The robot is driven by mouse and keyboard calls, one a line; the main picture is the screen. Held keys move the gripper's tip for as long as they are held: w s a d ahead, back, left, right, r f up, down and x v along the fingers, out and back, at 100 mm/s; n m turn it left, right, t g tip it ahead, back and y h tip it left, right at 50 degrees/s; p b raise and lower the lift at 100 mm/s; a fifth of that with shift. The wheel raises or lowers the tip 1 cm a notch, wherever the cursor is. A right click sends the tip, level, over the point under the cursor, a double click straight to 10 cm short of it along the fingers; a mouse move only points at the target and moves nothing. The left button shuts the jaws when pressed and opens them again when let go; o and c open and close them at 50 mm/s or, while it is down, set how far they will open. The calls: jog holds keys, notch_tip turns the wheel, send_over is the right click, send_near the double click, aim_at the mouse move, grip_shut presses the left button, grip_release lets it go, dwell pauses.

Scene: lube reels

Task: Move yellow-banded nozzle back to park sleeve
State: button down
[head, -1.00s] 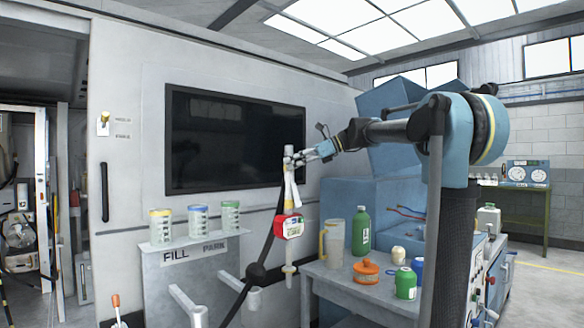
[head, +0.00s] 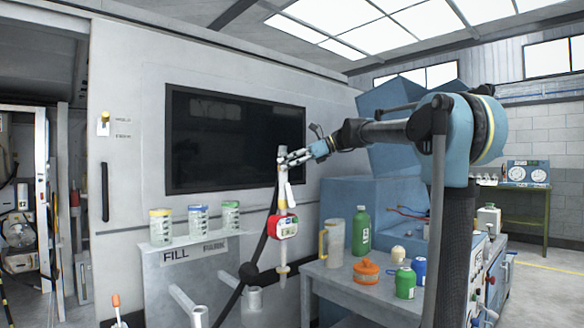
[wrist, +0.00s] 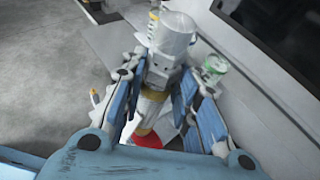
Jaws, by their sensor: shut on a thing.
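My gripper (head: 287,161) is shut on the upper part of a white nozzle (head: 283,187) and holds it upright in the air. The nozzle has a red and white meter body (head: 284,227) and a pale tip (head: 283,269) pointing down. A grey upright sleeve (head: 253,298) sits on an arm of the rack, to the left of and below the nozzle tip. Another sleeve (head: 199,316) is further left.
A rack panel (head: 180,275) marked FILL carries several cups (head: 198,217) on its top shelf. A black hose (head: 262,248) hangs beside the nozzle. At right, a bench (head: 345,284) holds a jug (head: 334,243), bottles (head: 361,231) and an orange pot (head: 366,271).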

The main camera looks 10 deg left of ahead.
jog(key=a, duration=1)
jog(key=shift+a+r, duration=0.2)
jog(key=shift+a, duration=0.2)
dwell(0.7)
jog(key=shift+f, duration=0.3)
jog(key=shift+f, duration=1.2)
jog(key=shift+f, duration=1.1)
